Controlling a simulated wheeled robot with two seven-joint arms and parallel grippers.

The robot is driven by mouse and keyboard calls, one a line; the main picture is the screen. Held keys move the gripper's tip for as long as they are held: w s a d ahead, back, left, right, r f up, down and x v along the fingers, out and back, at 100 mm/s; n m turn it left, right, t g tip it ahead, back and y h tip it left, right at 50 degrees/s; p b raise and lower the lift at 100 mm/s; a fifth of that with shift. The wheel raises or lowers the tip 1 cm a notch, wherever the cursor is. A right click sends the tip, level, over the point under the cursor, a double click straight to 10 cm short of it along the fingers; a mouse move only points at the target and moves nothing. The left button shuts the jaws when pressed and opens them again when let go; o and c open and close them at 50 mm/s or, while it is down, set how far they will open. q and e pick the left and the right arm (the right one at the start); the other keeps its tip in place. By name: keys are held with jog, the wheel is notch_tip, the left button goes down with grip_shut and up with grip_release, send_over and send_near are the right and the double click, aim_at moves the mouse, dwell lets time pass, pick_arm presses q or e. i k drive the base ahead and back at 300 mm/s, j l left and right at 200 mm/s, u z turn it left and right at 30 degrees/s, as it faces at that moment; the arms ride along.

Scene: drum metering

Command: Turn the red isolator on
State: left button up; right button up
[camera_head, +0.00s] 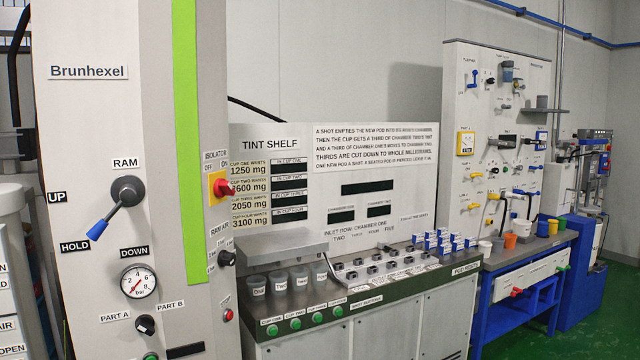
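The red isolator (222,187) is a red rotary handle on a yellow plate. It sits on the right side of the grey Brunhexel column (90,150), beside the tint shelf panel. Small labels above it read ISOLATOR, with OFF on the left and ON on the right. The red handle looks tilted, but it is too small to tell exactly which mark it points to. The displays (367,187) on the tint shelf panel are dark. Neither of my grippers shows in this view, and nothing touches the isolator.
A black RAM lever with a blue grip (97,229) juts from the column, above a round gauge (138,281). A black knob (226,258) sits below the isolator. Grey cups (257,284) and green buttons (296,324) line the counter to the right. The space before the isolator looks clear.

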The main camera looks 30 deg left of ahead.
aim_at(222, 187)
jog(key=i+u, duration=0.15)
jog(key=i, duration=0.25)
jog(key=i+l+u, duration=0.15)
jog(key=i, duration=0.3)
jog(key=i+l+u, duration=0.15)
jog(key=i, duration=0.25)
jog(key=i+l+u, duration=0.2)
jog(key=i+u, duration=0.15)
jog(key=u, duration=0.15)
jog(key=i+l+u, duration=0.25)
jog(key=u, duration=0.2)
jog(key=i+l+u, duration=0.25)
jog(key=l+u, duration=0.25)
jog(key=i+l+u, duration=0.15)
jog(key=l+u, duration=0.35)
jog(key=i+l+u, duration=0.2)
jog(key=l, duration=0.2)
jog(key=k+j, duration=0.05)
jog(key=k, duration=0.05)
